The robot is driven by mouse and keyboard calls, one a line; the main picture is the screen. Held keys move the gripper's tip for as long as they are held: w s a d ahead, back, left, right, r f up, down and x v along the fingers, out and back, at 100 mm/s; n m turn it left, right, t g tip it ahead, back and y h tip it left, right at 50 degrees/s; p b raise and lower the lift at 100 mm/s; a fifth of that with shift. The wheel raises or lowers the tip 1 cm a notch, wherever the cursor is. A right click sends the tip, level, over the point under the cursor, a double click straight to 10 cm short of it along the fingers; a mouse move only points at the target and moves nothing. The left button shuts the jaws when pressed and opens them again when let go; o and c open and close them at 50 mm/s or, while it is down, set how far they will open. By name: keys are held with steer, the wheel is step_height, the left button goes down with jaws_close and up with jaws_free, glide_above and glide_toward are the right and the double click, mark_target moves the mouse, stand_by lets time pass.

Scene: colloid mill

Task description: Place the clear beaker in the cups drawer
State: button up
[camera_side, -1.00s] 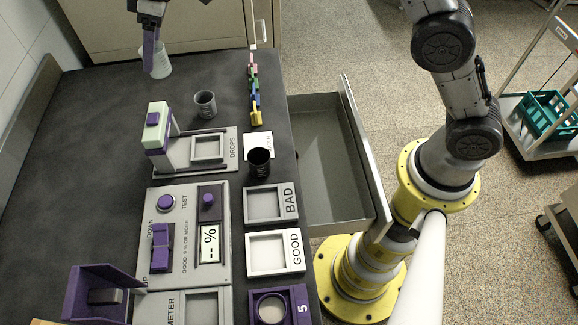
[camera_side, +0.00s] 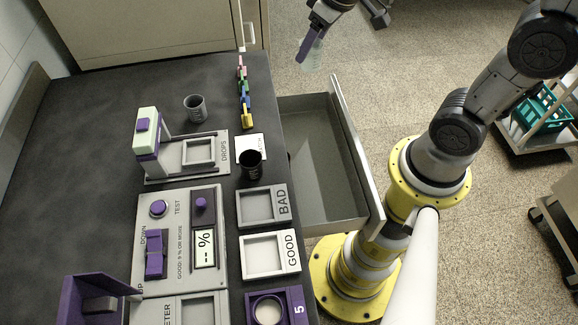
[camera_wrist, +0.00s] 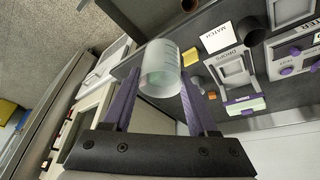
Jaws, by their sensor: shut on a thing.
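The clear beaker (camera_wrist: 160,70) is between the purple fingers of my gripper (camera_wrist: 155,100) in the wrist view. In the side view the beaker (camera_side: 314,50) shows faintly beside my gripper (camera_side: 308,48), in the air past the table's right edge and behind the open drawer. My gripper is shut on the beaker. The drawer (camera_side: 322,165) is pulled out from the table's right side, grey, and its visible inside is empty. In the wrist view, the beaker hides part of the scene behind it.
A grey cup (camera_side: 195,108) and a black cup (camera_side: 251,163) stand on the dark table (camera_side: 90,150). A row of coloured pieces (camera_side: 244,95) lies near the table's right edge. The drawer's front panel (camera_side: 357,150) stands up at its right.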

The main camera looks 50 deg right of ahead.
steer(key=s+d+f+m, duration=0.2)
steer(key=s, duration=0.5)
step_height(320, 180, down, 18)
steer(key=f, duration=0.1)
steer(key=shift+n, duration=0.3)
steer(key=w+f, duration=0.3)
steer(key=w, duration=0.2)
steer(key=w+d+f, duration=0.1)
steer(key=w+f, duration=0.2)
steer(key=w, duration=0.1)
steer(key=w+f, duration=0.3)
steer(key=w, duration=0.2)
steer(key=shift+w+d+f, duration=0.25)
steer(key=shift+w+f, duration=0.1)
steer(key=shift+f, duration=1.55)
